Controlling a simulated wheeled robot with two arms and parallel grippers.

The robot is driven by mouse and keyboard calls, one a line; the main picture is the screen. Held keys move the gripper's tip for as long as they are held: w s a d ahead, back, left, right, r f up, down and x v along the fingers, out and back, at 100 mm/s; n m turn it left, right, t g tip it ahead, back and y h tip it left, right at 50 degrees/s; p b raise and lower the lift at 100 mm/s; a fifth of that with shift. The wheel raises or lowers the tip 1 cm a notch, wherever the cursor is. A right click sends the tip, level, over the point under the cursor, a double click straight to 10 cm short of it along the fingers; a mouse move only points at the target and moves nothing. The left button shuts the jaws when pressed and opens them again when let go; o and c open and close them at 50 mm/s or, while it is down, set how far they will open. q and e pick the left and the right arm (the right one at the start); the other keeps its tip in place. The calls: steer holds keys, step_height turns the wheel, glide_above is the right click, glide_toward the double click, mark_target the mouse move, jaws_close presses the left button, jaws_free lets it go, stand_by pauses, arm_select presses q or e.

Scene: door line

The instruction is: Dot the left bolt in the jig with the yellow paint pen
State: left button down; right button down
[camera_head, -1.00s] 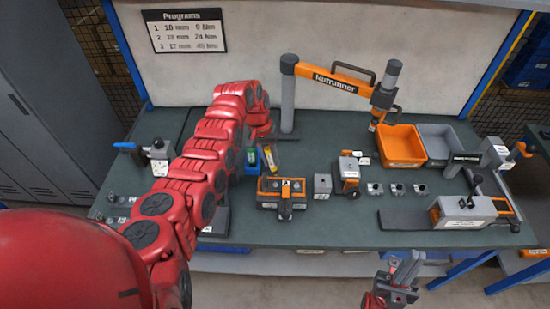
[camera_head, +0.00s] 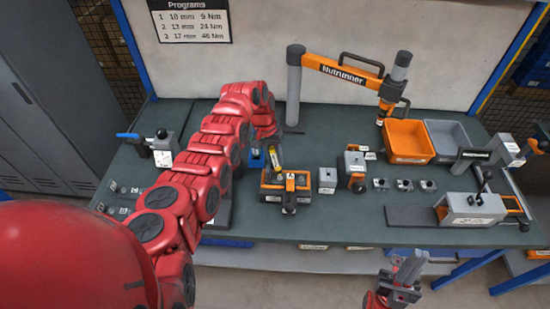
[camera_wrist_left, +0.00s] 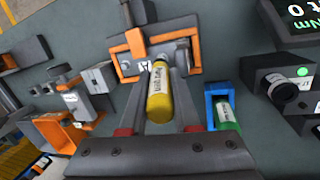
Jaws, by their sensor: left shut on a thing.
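The yellow paint pen (camera_head: 275,159) is in my left gripper (camera_head: 270,146), which is shut on it; the pen (camera_wrist_left: 160,98) also shows between the fingers in the left wrist view. The gripper is over the rear edge of the orange and grey jig (camera_head: 271,191). In the left wrist view the jig (camera_wrist_left: 130,44) lies just beyond the pen's far end. I cannot tell whether the pen touches it, and the bolts are too small to make out. My right gripper (camera_head: 406,271) hangs empty in front of the bench; its finger opening is unclear.
A blue holder (camera_head: 256,159) with a green-labelled pen (camera_wrist_left: 225,112) stands beside the jig. A grey block (camera_head: 327,180) and an orange-grey fixture (camera_head: 355,168) stand right of it. The Nutrunner arm (camera_head: 342,72) rises behind. The orange bin (camera_head: 408,142) is further right.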

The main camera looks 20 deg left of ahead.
arm_select(q)
steer(key=shift+f+b, duration=0.3)
steer(key=shift+f, duration=0.1)
stand_by(0.4)
steer(key=shift+s+d+f, duration=0.1)
steer(key=shift+s+f, duration=0.25)
steer(key=shift+f, duration=0.05)
stand_by(0.4)
steer(key=shift+w+r+p, duration=0.2)
steer(key=shift+r+p, duration=0.2)
steer(key=shift+r, duration=0.35)
step_height(320, 180, up, 4)
steer(key=shift+f+p, duration=0.25)
steer(key=shift+p, duration=0.6)
steer(key=shift+w+r, duration=0.1)
steer(key=shift+r, duration=0.5)
